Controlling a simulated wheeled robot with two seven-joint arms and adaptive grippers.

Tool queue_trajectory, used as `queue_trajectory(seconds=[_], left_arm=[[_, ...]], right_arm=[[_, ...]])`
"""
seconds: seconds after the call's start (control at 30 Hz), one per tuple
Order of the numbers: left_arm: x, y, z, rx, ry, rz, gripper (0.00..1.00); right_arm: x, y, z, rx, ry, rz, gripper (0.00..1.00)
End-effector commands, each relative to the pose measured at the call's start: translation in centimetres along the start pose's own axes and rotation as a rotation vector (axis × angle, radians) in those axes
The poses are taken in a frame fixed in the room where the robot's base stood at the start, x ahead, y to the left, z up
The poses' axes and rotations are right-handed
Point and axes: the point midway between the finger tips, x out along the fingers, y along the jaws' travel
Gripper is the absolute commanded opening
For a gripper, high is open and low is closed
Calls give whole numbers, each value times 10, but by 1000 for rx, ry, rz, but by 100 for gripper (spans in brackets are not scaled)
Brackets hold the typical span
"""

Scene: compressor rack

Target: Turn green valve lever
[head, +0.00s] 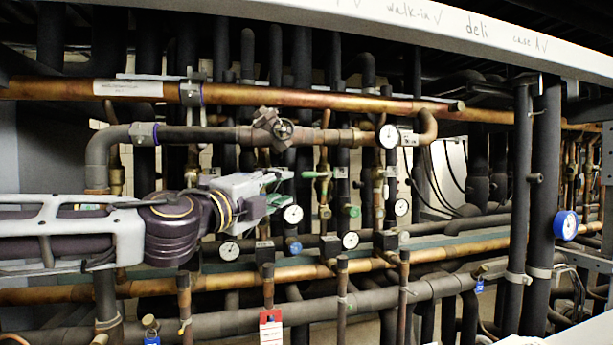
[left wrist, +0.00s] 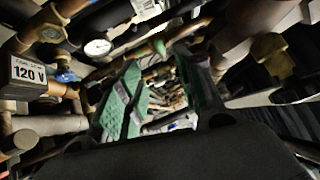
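A small green lever (head: 314,174) sits on an upright copper pipe in the middle of the rack, in the head view. My left gripper (head: 284,187) reaches in from the left, and its fingertips are just left of this lever, with a small gap in the picture. In the left wrist view, the two green fingers stand apart with nothing between them. A green piece (left wrist: 158,47) shows just beyond the fingertips there; I cannot tell for sure that it is the same lever. My right gripper is not in view.
Pressure gauges (head: 293,214) and copper and black pipes crowd around the gripper. A green knob (head: 352,211) is lower right of it. A valve (head: 273,128) on the horizontal pipe is above. A red-and-white tag (head: 270,328) hangs below. A box marked 120 V (left wrist: 38,74) is at left in the wrist view.

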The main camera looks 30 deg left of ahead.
Motion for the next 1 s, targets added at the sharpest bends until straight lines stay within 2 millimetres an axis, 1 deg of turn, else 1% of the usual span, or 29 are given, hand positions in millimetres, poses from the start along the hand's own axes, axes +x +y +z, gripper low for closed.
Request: queue_trajectory(seconds=[0.2, 0.37, 0.8, 1.0], left_arm=[[1, 0, 0, -2, 0, 0, 36], [4, -1, 0, -2, 1, 0, 36], [28, -1, 0, -4, 2, 2, 36], [38, -1, 0, -2, 1, 1, 36]], right_arm=[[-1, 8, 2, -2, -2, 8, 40], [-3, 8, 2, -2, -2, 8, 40], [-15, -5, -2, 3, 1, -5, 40], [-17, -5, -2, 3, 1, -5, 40]])
